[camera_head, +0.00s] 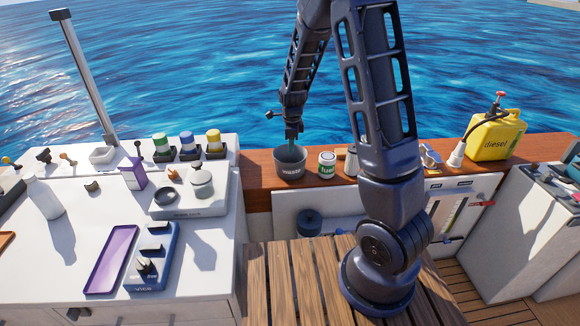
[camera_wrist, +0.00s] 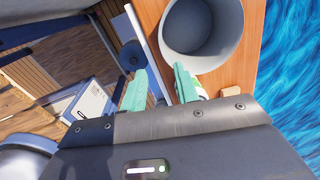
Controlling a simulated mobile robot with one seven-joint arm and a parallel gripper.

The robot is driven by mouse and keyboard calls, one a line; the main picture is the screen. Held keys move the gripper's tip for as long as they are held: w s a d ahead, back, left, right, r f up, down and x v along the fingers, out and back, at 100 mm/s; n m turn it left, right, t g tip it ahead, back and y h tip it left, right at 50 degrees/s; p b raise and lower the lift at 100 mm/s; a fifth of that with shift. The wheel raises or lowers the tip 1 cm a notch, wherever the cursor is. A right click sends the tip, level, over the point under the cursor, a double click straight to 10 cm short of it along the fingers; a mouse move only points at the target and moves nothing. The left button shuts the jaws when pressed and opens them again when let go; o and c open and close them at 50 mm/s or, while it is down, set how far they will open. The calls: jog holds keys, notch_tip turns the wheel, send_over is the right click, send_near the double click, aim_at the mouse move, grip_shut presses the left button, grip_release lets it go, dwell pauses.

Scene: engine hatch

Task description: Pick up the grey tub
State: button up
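The grey tub (camera_head: 289,162), labelled "waste", stands upright on the wooden ledge by the water. In the wrist view I look down into the open, empty-looking tub (camera_wrist: 201,25) at the top. My gripper (camera_head: 292,132) is at the tub's rim in the head view, pointing down. In the wrist view its two teal fingers (camera_wrist: 160,72) are spread with a gap between them. The right finger overlaps the tub's near rim in the picture; I cannot tell whether it touches. Nothing shows held between the fingers.
A white and green "fuel" can (camera_head: 327,163) stands close to the tub's right. A yellow diesel can (camera_head: 496,136) sits further right on the ledge. A white counter at left holds a purple tray (camera_head: 111,258), a stove (camera_head: 189,199) and several colour-topped jars.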

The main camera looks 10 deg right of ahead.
aim_at(289, 168)
jog(key=shift+m, duration=0.6)
jog(key=shift+w+a+f, duration=0.15)
jog(key=shift+w+f, duration=0.15)
jog(key=shift+f, duration=2)
jog(key=shift+w+a+f, duration=0.15)
jog(key=shift+w+f, duration=0.1)
jog(key=shift+f, duration=2)
jog(key=shift+w+a+f, duration=0.15)
jog(key=shift+w+f, duration=0.15)
jog(key=shift+f, duration=2)
grip_shut()
